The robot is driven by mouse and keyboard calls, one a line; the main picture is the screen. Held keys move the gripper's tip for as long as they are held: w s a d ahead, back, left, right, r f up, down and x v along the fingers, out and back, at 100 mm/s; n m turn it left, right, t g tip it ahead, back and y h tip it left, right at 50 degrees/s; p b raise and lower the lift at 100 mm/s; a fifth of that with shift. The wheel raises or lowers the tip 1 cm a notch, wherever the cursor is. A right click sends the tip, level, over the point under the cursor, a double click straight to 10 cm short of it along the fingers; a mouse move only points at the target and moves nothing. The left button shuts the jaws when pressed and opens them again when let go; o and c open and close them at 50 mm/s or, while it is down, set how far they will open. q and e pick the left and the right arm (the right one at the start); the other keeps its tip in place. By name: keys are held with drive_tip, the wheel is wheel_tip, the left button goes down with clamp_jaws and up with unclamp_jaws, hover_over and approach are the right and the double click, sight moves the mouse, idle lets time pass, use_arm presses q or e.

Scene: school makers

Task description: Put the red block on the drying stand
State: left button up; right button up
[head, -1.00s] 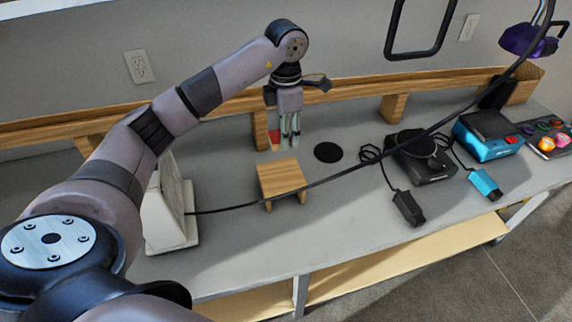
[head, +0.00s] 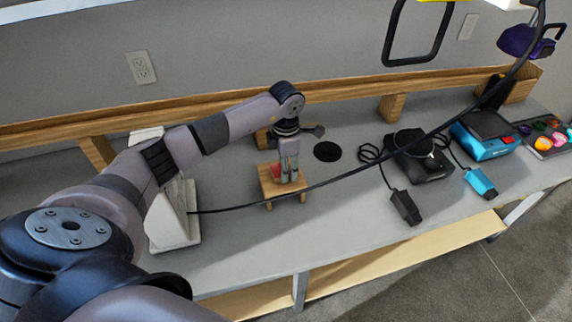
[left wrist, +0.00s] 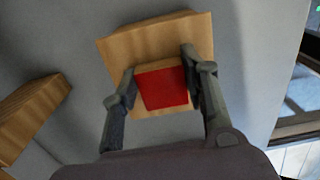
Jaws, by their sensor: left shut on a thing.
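My left gripper (head: 289,178) points down over the small wooden stand (head: 268,188) on the bench and is shut on the block. In the left wrist view the gripper (left wrist: 160,88) has the stand's top (left wrist: 150,40) behind the block. I cannot tell whether the block touches the stand. My right gripper is not in view.
A white angled panel (head: 170,225) stands left of the stand, and a black cable crosses in front. A black disc (head: 327,151) lies behind right. A black device (head: 425,160) and a blue device (head: 485,135) are farther right.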

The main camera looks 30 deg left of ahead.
use_arm(q)
drive_tip(key=shift+f, duration=0.1)
drive_tip(key=shift+f, duration=0.15)
drive_tip(key=o, duration=0.8)
drive_tip(key=shift+o, duration=0.7)
